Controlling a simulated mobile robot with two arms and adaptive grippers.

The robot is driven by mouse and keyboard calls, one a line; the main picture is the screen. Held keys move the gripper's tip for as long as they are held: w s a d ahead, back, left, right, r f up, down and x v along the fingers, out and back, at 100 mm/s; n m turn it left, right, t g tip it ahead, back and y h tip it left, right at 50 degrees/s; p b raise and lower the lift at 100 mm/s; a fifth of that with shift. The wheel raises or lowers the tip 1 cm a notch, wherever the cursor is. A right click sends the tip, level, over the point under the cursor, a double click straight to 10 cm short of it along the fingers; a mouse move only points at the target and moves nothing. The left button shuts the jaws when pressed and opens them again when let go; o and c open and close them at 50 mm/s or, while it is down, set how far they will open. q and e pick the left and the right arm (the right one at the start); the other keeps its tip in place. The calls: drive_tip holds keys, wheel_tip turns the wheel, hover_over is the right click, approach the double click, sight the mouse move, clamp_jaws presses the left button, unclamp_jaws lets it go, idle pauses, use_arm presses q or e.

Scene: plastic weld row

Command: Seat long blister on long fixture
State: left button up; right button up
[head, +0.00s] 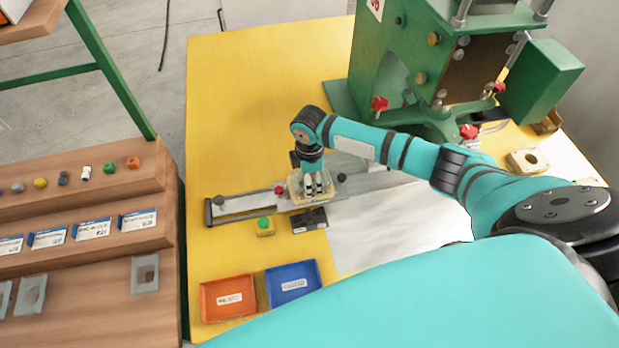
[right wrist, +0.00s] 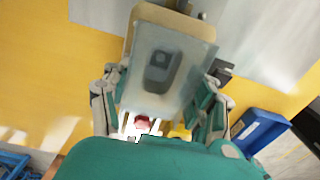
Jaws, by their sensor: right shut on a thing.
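My right gripper (head: 314,190) points down over a cream fixture (head: 296,201) on the slide rail of the yellow table. In the right wrist view its fingers (right wrist: 160,112) are shut on the long blister (right wrist: 178,88), a clear grey tray with a dark-looking cavity in its middle. The cream long fixture (right wrist: 176,18) shows just behind the blister, its rim visible past the blister's far end. I cannot tell whether the blister touches it or hangs just above it. In the head view the gripper mostly hides the blister. My left gripper is not in view.
A green press (head: 390,60) stands behind right, with another cream fixture (head: 527,161) beside it. A wooden shelf (head: 90,190) holds small parts at left.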

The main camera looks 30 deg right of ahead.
drive_tip(key=shift+r+p, duration=0.1)
drive_tip(key=shift+p, duration=0.35)
idle(0.3)
drive_tip(key=o, duration=0.9)
drive_tip(key=shift+c, duration=0.2)
wheel_tip(320, 180, up, 7)
drive_tip(key=p, duration=0.7)
